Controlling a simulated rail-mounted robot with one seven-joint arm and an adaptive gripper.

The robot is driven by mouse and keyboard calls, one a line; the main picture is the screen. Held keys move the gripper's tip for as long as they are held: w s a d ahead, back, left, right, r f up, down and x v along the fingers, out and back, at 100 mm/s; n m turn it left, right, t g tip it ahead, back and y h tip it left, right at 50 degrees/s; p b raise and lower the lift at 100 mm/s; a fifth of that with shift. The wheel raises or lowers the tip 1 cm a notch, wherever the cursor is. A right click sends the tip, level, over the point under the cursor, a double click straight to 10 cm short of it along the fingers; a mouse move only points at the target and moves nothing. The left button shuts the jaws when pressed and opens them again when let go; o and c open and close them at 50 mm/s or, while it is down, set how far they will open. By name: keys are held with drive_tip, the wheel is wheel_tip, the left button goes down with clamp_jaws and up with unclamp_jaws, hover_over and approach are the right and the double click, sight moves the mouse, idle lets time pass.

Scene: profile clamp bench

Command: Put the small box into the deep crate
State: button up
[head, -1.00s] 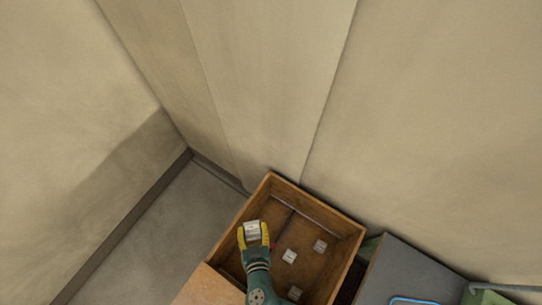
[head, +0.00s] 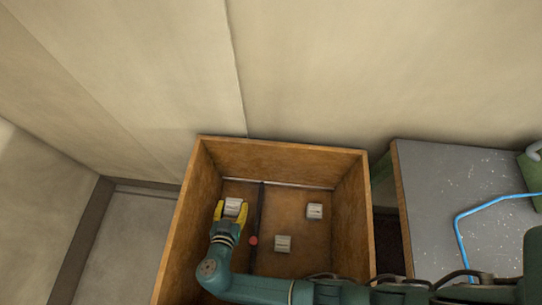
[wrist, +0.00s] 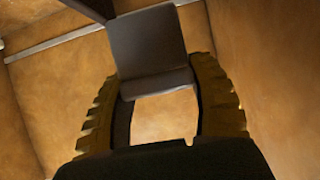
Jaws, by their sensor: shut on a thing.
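The small box (head: 233,205) is pale grey-white and sits between the yellow fingers of my gripper (head: 232,213) in the head view. In the wrist view the box (wrist: 148,42) looks dark grey and my gripper (wrist: 165,105) is shut on it, with ridged yellow fingers on both sides. The deep crate (head: 280,160) is brown wood with high walls. The gripper and box are inside its outline, in the left part near the left wall. I cannot tell whether the box touches the floor. My arm hides the crate's near side.
Two similar pale boxes, one (head: 315,210) at the right and one (head: 283,243) near the middle, lie in the crate. A dark strip (head: 260,212) divides the floor, with a red knob (head: 253,240) by it. A grey bench (head: 450,180) with a blue tube (head: 490,205) stands right.

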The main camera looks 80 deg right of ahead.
drive_tip(key=shift+w+d+f+b, duration=0.1)
drive_tip(key=shift+w+f+b, duration=0.1)
drive_tip(key=shift+f, duration=0.35)
drive_tip(key=shift+w+d+f+b, duration=0.1)
drive_tip(key=shift+f+b, duration=0.1)
drive_tip(key=shift+f, duration=0.3)
wheel_tip(320, 180, down, 10)
drive_tip(key=b, duration=0.5)
drive_tip(key=o, duration=1.2)
drive_tip(key=shift+r, duration=0.1)
drive_tip(key=p+v, duration=0.2)
drive_tip(key=v, duration=0.5)
drive_tip(key=shift+a, duration=0.25)
